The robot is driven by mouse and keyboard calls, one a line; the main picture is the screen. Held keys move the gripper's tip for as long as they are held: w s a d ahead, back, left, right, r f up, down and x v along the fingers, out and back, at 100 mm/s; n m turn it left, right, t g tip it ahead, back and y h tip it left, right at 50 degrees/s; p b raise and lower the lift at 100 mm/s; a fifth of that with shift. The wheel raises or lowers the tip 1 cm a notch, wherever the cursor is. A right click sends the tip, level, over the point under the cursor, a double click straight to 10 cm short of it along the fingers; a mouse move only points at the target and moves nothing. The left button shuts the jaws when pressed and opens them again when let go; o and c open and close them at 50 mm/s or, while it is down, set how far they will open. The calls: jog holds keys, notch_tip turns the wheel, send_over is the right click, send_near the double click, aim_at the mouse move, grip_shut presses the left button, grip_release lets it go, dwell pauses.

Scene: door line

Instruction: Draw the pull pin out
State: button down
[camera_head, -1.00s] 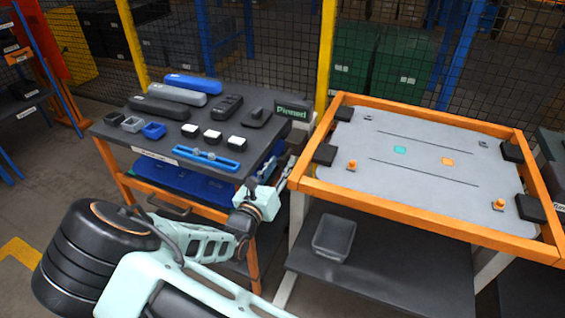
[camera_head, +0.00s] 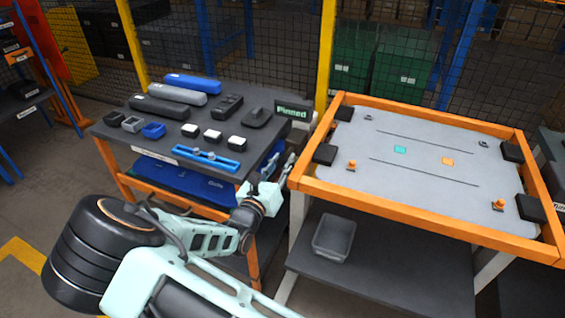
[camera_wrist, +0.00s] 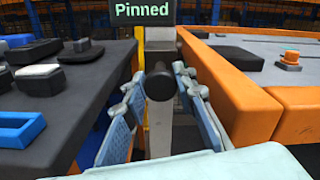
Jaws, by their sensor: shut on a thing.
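A sign reading "Pinned" (camera_head: 291,111) stands at the right back corner of the dark table; it also fills the top of the wrist view (camera_wrist: 143,11). Below it in the wrist view is the round black end of the pull pin (camera_wrist: 160,87), pointing at the camera. My gripper (camera_wrist: 160,79) has its pale blue fingers on either side of this black knob, shut on it. In the head view my gripper (camera_head: 287,167) is at the gap between the two tables. The pin itself is too small to make out there, and its shaft is hidden behind the knob.
The dark table (camera_head: 112,131) at left holds several boxes, blocks and a blue rail (camera_head: 207,158). The orange-framed table (camera_head: 400,216) stands close on the right, with a grey bin (camera_head: 333,237) on its lower shelf. A mesh fence runs behind.

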jog(key=p+v, duration=0.1)
jog(key=v, duration=0.2)
jog(key=shift+r, duration=0.15)
jog(key=shift+s+a, duration=0.1)
jog(key=shift+s, duration=0.05)
jog(key=c, duration=1.8)
grip_release()
jog(key=shift+s, duration=0.1)
jog(key=v, duration=1.2)
